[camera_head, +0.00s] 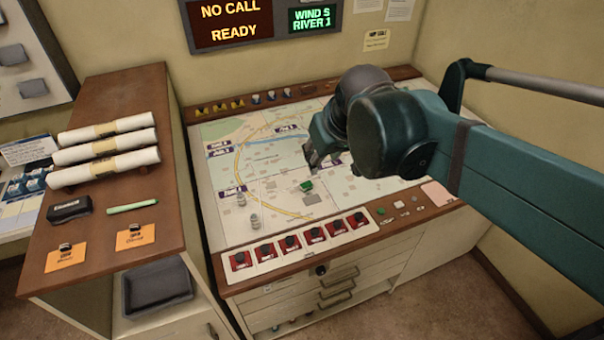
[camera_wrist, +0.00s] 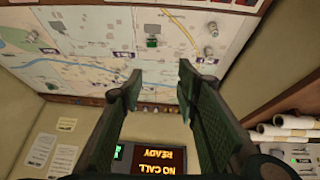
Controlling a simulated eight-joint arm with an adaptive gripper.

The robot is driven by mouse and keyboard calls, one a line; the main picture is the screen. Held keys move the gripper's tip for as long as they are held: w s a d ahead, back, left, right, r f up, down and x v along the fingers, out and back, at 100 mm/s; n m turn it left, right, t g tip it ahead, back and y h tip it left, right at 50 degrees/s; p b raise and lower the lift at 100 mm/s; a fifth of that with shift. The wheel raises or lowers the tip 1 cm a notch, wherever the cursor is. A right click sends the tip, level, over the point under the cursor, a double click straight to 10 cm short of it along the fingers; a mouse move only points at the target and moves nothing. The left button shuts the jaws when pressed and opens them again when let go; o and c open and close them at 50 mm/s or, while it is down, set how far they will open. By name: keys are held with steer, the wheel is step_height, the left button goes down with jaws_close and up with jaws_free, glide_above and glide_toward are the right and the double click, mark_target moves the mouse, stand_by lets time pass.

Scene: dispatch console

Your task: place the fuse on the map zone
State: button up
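The map (camera_head: 290,200) lies on the sloped console top, with several purple zone labels; it also fills the top of the wrist view (camera_wrist: 95,35). Two small upright clear-and-metal cylinders, a rear one (camera_head: 241,199) and a front one (camera_head: 255,221), stand on its left part. They look like fuses, but I cannot tell which one the task means. They also show in the wrist view, one (camera_wrist: 212,29) and the other (camera_wrist: 208,54). A small green block (camera_head: 306,185) sits mid-map. My gripper (camera_wrist: 160,76) is open and empty above the map, apart from the cylinders.
A row of red switches (camera_head: 290,242) runs along the console's front edge. A wooden cabinet (camera_head: 150,190) at left carries rolled papers (camera_head: 105,150), a black stapler-like object (camera_head: 69,210) and a green marker (camera_head: 132,207). A lit sign (camera_head: 230,22) hangs behind.

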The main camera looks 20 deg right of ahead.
steer(key=s+a+f+t, duration=0.1)
steer(key=s+a+f, duration=0.3)
steer(key=s, duration=0.3)
steer(key=shift+s+a+y, duration=0.15)
steer(key=shift+a+y, duration=0.15)
steer(key=shift+a, duration=0.4)
